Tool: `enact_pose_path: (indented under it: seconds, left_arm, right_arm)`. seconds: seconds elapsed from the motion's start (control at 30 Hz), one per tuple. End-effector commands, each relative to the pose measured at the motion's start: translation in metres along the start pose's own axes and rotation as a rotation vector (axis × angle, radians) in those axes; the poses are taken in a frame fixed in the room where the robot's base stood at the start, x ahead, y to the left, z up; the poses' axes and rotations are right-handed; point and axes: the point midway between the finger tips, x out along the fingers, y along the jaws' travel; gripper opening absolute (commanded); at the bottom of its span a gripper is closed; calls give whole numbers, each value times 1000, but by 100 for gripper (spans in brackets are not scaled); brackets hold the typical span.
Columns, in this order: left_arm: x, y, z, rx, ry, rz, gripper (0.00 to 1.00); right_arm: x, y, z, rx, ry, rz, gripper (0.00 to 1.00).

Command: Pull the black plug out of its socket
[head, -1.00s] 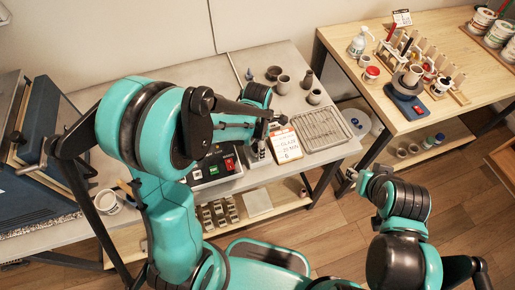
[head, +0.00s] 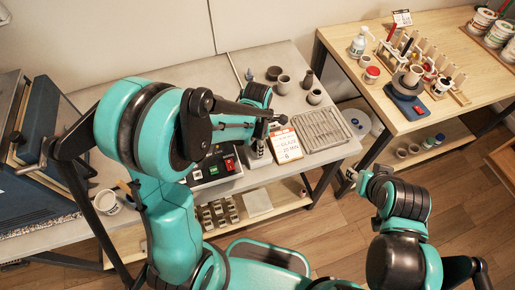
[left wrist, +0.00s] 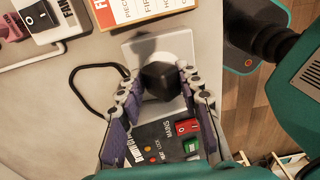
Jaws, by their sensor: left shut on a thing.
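The black plug (left wrist: 162,80) shows in the middle of the left wrist view, in front of a white socket plate (left wrist: 133,50). My left gripper (left wrist: 156,74) has one finger on each side of the plug and is shut on it. I cannot tell whether the plug is seated in the socket or slightly out. In the head view my left gripper (head: 262,146) is over the front part of the grey table, and the plug is mostly hidden there. My right gripper (head: 350,176) is apart from it, beyond the table's right corner, too small to judge.
A control box (head: 214,168) with red and green switches stands beside the socket. A black cable (left wrist: 88,88) loops left of the plug. Cups stand farther back on the table.

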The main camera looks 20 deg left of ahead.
Motion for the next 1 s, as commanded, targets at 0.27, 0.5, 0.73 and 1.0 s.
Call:
enact_pose_path:
  seconds: [0.27,0.5,0.73,1.0]
  left_arm:
    - [-9,-2,0,1,0,-4,0]
    - [-19,-1,0,1,0,-3,0]
    - [-28,-1,0,1,0,-2,0]
    - [-39,-1,0,0,0,-2,0]
  right_arm:
    - [-6,0,-4,0,0,0,40]
    - [-12,0,-9,0,0,0,40]
    - [-18,0,-13,0,0,0,40]
    - [-24,0,-17,0,0,0,40]
